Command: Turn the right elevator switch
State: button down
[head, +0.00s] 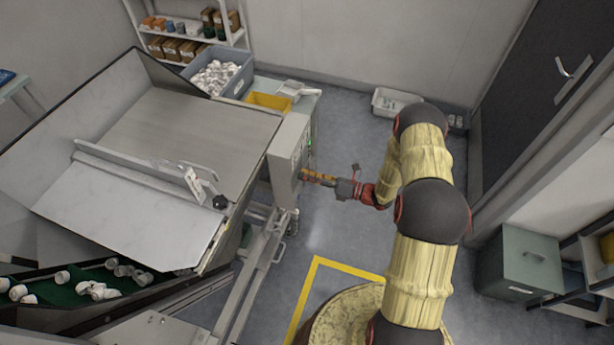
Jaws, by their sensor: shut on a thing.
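A grey control panel box (284,160) stands at the right side of the large metal hopper, its face turned to the right and seen at a steep angle. My gripper (308,175) reaches left to the panel's face, and its fingertips touch or nearly touch it. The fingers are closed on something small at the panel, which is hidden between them. The right elevator switch cannot be made out apart from the fingers. A small green light (309,143) shows on the panel's edge above the gripper.
The sloped hopper (180,130) fills the left. A grey bin of white caps (218,75) and a yellow tray (268,102) stand behind the panel. A white crate (392,102) lies on the floor at the back wall. A green-grey cabinet (517,265) stands at right. Floor below my arm is clear.

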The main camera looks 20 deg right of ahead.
jog(key=c, duration=1.6)
grip_release()
jog(key=shift+d, duration=0.1)
jog(key=v, duration=1.2)
jog(key=shift+w, duration=0.1)
